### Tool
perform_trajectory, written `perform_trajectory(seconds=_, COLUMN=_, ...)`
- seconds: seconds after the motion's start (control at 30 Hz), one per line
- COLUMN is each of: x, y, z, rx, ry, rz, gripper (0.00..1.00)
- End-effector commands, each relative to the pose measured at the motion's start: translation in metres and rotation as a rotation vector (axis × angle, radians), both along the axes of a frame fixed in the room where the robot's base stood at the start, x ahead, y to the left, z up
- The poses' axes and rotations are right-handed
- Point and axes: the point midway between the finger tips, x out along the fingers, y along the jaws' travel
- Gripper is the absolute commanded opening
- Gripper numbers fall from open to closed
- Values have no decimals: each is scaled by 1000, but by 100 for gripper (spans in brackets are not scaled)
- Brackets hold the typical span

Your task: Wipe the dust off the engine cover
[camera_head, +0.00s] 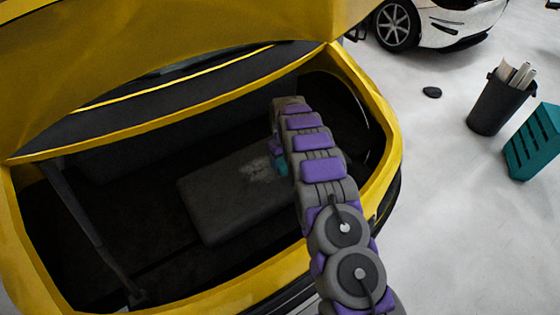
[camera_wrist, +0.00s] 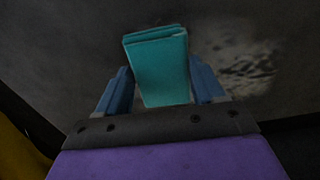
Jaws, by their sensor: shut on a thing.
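The engine cover (camera_head: 215,195) is a dark grey slab inside the open bay of a yellow car. A pale dust patch (camera_head: 262,168) lies on its upper right part, and the dust also shows in the wrist view (camera_wrist: 248,68), to the right of the cloth. My gripper (camera_wrist: 160,85) has blue fingers and is shut on a folded teal cloth (camera_wrist: 158,62). In the head view the teal cloth (camera_head: 281,163) shows just right of the dust, partly hidden by my arm. I cannot tell whether the cloth touches the cover.
The yellow car body (camera_head: 394,150) rims the bay, and its raised lid (camera_head: 180,40) hangs above. A dark bin (camera_head: 495,108) with rolls, a teal crate (camera_head: 535,142) and a small black disc (camera_head: 432,92) stand on the floor at right. A white car (camera_head: 440,22) is behind.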

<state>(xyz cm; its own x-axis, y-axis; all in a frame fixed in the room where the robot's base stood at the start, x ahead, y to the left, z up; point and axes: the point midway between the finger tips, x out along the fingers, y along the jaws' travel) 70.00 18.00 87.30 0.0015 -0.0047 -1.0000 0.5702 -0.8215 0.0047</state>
Motion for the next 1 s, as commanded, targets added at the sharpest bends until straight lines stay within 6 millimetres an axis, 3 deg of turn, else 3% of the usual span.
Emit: perform_trajectory(seconds=1.0, x=41, y=-53, z=-3, rx=0, ry=-2, rz=-3, gripper=44)
